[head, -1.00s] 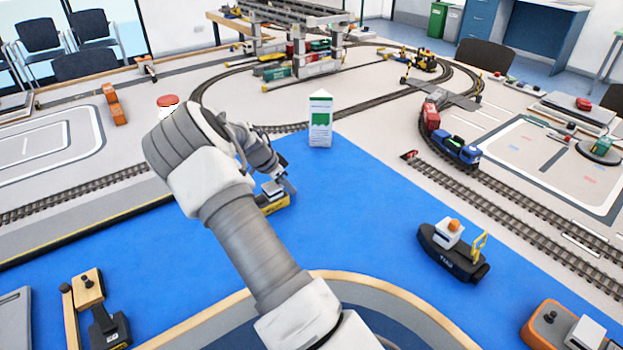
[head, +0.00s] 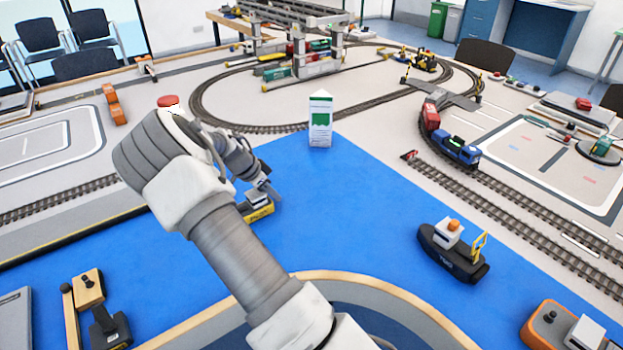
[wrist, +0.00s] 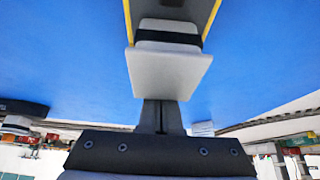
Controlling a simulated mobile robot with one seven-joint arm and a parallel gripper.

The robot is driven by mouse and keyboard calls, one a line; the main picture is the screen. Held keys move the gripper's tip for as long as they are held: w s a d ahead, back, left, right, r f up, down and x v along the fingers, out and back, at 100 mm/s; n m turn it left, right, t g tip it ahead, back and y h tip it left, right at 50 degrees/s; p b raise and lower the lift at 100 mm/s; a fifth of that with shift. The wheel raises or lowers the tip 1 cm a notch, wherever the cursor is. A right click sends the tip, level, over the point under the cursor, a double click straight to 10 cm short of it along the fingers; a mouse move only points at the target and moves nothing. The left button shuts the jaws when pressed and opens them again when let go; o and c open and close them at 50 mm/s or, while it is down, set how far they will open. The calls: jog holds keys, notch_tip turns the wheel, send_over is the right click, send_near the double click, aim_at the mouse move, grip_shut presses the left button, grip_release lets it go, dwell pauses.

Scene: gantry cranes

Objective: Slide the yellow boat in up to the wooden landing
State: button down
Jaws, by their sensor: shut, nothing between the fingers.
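The yellow boat (head: 259,214), with a pale cabin, sits on the blue surface and is partly hidden behind my arm in the head view. Its yellow-edged hull (wrist: 215,14) and light grey block show at the top of the wrist view. My gripper (head: 270,190) is shut and empty, low at the boat's right end. In the wrist view its closed fingers (wrist: 162,112) lie right against the grey block; contact is not certain. A wooden piece (head: 88,287) with dark knobs, which looks like the landing, stands at the lower left, apart from the boat.
A dark tug (head: 450,252) floats at the right, with an orange vessel (head: 560,328) at lower right. A dark object (head: 108,328) lies beside the wooden piece. A white-and-green carton (head: 320,120) stands at the far blue edge. Open blue lies left of the boat.

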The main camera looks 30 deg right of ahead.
jog(key=shift+s+a+p, duration=0.2)
jog(key=shift+s+a, duration=0.2)
jog(key=shift+a, duration=4.7)
jog(key=shift+s+a+p, duration=0.2)
jog(key=shift+s+a, duration=0.2)
jog(key=shift+a, duration=4.75)
jog(key=shift+s+a+p, duration=0.2)
jog(key=shift+s+a, duration=0.2)
jog(key=shift+a, duration=4.7)
jog(key=shift+d, duration=0.1)
jog(key=shift+d+r, duration=0.25)
jog(key=shift+d, duration=0.2)
notch_tip(320, 180, up, 10)
jog(key=p, duration=0.5)
jog(key=shift+w+d, duration=0.1)
